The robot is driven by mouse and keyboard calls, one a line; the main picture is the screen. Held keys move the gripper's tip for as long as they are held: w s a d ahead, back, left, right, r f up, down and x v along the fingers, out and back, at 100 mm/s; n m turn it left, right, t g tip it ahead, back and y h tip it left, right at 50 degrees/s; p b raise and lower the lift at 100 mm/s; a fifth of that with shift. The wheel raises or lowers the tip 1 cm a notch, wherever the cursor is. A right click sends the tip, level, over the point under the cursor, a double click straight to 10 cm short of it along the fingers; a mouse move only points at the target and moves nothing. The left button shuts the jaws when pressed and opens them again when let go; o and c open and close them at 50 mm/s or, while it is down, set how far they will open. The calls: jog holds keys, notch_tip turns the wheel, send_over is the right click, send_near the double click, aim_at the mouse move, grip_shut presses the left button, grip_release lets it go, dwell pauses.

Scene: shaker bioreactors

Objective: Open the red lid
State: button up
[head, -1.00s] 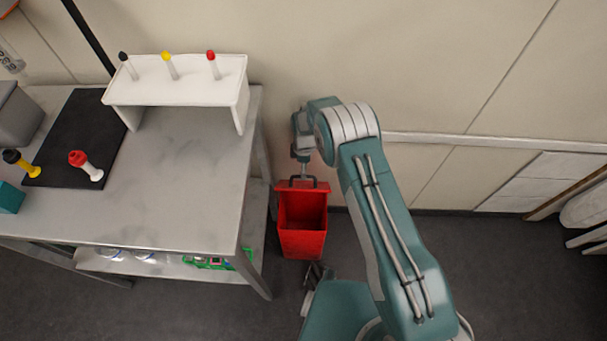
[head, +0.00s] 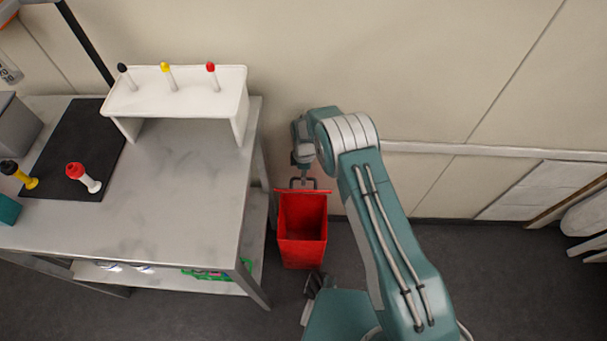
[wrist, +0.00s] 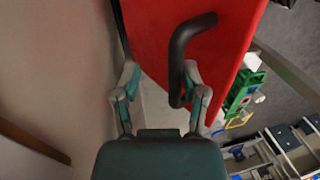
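The red bin (head: 302,254) stands on the floor between the table and my arm, and its dark inside shows from above. Its red lid (head: 318,191) stands raised at the wall side, seen nearly edge-on in the head view. The lid fills the upper middle of the wrist view (wrist: 225,40), with a black bar handle (wrist: 178,60) on it. My gripper (wrist: 160,75) is open, its two fingers well apart. The right finger is close beside the handle; I cannot tell whether they touch. In the head view my gripper (head: 303,165) points down just above the handle.
A metal table (head: 170,215) stands just left of the bin. It carries a white rack (head: 190,98), a black mat (head: 75,130) and red-topped and yellow tubes. The wall is close behind the bin. Floor (head: 500,280) to the right is clear.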

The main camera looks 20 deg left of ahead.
jog(key=shift+r, duration=0.2)
notch_tip(320, 180, up, 10)
jog(key=shift+f, duration=0.15)
dwell(0.4)
